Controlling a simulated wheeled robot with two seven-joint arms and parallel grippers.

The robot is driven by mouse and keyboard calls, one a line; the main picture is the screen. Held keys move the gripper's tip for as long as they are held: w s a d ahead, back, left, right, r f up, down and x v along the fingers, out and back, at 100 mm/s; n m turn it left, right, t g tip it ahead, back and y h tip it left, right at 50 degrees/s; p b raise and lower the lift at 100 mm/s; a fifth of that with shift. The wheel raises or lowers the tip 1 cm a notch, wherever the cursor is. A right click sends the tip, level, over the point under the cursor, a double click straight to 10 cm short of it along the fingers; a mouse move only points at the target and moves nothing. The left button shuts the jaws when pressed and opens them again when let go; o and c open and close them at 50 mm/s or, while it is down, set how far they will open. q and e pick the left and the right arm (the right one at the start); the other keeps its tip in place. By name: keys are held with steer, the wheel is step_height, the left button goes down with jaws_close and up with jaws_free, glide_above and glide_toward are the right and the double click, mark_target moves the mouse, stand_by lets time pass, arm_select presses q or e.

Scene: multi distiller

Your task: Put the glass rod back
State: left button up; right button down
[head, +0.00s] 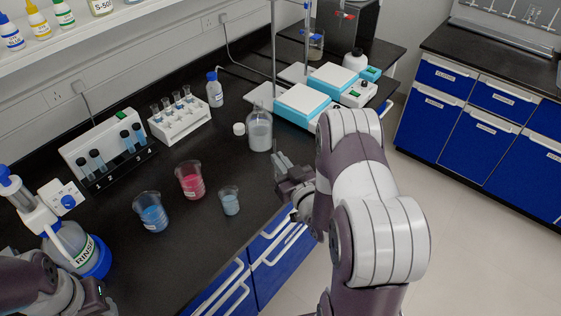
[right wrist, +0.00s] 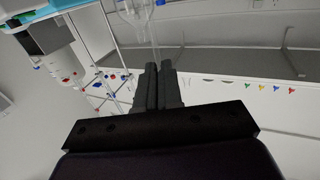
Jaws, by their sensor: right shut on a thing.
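My right gripper (head: 280,160) is at the front edge of the black bench, just right of the white-powder bottle (head: 260,132). In the right wrist view its two fingers (right wrist: 158,78) are close together. A thin clear glass rod (right wrist: 155,42) runs out from between the fingertips. The rod is too thin to make out clearly in the head view. My left gripper (head: 92,298) is at the lower left, partly cut off, and its fingers are not clear.
Beakers with blue (head: 152,218), red (head: 190,186) and pale blue (head: 230,204) liquid stand left of my right gripper. Two hotplate stirrers (head: 303,103) stand behind it. A tube rack (head: 180,125) and a rinse bottle (head: 85,250) are to the left.

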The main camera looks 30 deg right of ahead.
steer(key=shift+f+b, duration=0.2)
steer(key=shift+b, duration=0.1)
steer(key=c, duration=1.3)
jaws_free()
steer(key=s+b, duration=0.1)
steer(key=s, duration=1.1)
steer(key=w+a+f+n+g, duration=0.2)
steer(key=w+f+g, duration=0.15)
steer(key=g, duration=0.45)
steer(key=s+a+r+m+g, duration=0.1)
steer(key=s+a+r+g, duration=0.3)
steer(key=s+a+g, duration=0.4)
steer(key=shift+s+a+r+m+g, duration=0.25)
steer(key=shift+s+a+m, duration=0.2)
steer(key=shift+s, duration=0.45)
